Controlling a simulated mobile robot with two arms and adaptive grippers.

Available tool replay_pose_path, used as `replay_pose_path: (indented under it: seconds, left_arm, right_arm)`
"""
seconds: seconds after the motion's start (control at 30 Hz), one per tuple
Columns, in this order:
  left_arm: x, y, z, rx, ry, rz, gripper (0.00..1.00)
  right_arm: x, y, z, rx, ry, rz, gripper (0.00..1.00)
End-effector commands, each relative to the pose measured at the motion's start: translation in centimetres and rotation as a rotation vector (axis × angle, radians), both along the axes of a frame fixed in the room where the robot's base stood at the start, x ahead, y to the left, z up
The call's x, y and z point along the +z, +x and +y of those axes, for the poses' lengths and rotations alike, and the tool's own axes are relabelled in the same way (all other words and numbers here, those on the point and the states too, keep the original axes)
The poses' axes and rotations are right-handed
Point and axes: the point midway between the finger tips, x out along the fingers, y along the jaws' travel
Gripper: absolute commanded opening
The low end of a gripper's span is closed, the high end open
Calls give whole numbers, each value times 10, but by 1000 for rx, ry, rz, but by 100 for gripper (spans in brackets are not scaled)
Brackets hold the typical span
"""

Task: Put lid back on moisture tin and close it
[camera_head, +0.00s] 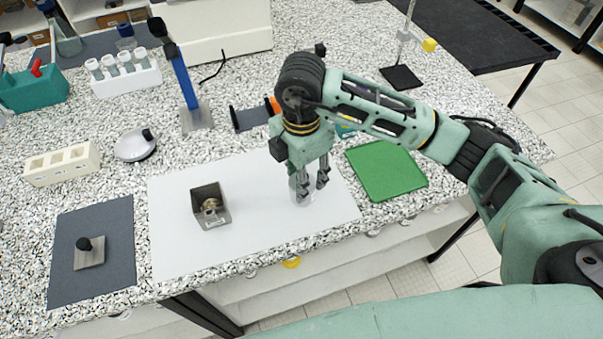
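The moisture tin (222,216) is a grey, square, open-topped box on the white mat, with a small brownish item inside. The lid (90,260) is a flat grey square plate with a black knob, lying on the dark mat at the lower left, apart from the tin. My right gripper (313,188) points down over the right part of the white mat, well to the right of the tin, with a gap between its fingers. A faint clear vessel shows at its left finger; whether they touch I cannot tell. My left gripper is out of view.
The white mat (170,250) and dark mat (115,222) lie near the table's front edge. A green mat (387,170) is to the right. A cream block (62,165), a round silver device (134,147) and a blue upright (185,80) stand behind.

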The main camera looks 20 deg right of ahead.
Motion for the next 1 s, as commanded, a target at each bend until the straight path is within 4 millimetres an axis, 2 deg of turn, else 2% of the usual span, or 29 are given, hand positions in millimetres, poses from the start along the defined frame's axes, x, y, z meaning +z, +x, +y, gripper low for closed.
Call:
replay_pose_path:
  seconds: [0.2, 0.23, 0.47, 0.8, 1.0]
  left_arm:
    - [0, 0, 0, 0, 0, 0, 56]
    - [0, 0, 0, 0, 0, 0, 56]
    - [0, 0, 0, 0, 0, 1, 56]
    - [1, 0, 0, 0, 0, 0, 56]
    - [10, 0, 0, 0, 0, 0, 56]
  right_arm:
    - [1, 0, 0, 0, 0, 0, 29]
    - [1, 0, 0, 0, 0, 0, 43]
    - [1, 0, 0, 0, 0, 0, 64]
    - [1, 0, 0, 0, 0, 0, 65]
    - [14, 0, 0, 0, 0, -1, 65]
